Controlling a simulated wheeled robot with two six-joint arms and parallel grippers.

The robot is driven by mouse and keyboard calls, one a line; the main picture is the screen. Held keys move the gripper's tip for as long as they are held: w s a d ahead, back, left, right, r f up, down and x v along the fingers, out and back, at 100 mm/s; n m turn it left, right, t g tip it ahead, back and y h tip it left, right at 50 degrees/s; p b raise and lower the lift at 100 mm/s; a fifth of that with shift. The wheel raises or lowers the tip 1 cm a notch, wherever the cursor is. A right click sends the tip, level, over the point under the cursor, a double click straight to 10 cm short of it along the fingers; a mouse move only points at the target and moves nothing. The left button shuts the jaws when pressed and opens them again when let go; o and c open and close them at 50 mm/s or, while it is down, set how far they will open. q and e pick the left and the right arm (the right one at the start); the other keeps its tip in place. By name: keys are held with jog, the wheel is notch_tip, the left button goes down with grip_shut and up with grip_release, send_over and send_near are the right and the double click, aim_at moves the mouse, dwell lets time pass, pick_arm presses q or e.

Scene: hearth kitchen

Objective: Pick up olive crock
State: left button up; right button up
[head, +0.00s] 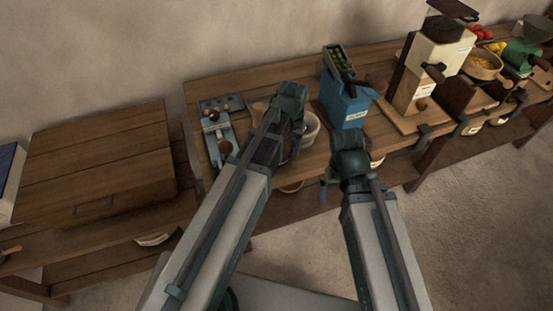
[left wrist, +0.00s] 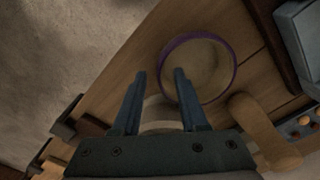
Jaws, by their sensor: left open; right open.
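A round, pale, open-topped crock (left wrist: 212,70) with a purple rim stands on the wooden bench in the left wrist view; I take it for the olive crock. In the head view the pale crock (head: 309,128) is partly hidden behind my left gripper (head: 296,145). In the left wrist view the left gripper (left wrist: 159,75) is open and empty. One finger overlaps the near side of the crock's rim in the picture; I cannot tell whether it touches. The other finger is outside the crock. My right gripper (head: 328,185) is open and empty by the bench's front edge.
A blue labelled box (head: 345,100) with green olives stands right of the crock. A blue-grey tray-like tool (head: 218,130) is to its left. A tan rounded object (left wrist: 252,120) lies beside the crock. A grinder-like machine (head: 436,60) stands farther right.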

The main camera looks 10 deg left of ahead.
pick_arm(q)
jog(key=shift+f+b, duration=0.45)
jog(key=shift+f, duration=0.45)
jog(key=shift+r, duration=0.1)
grip_shut()
dwell(0.6)
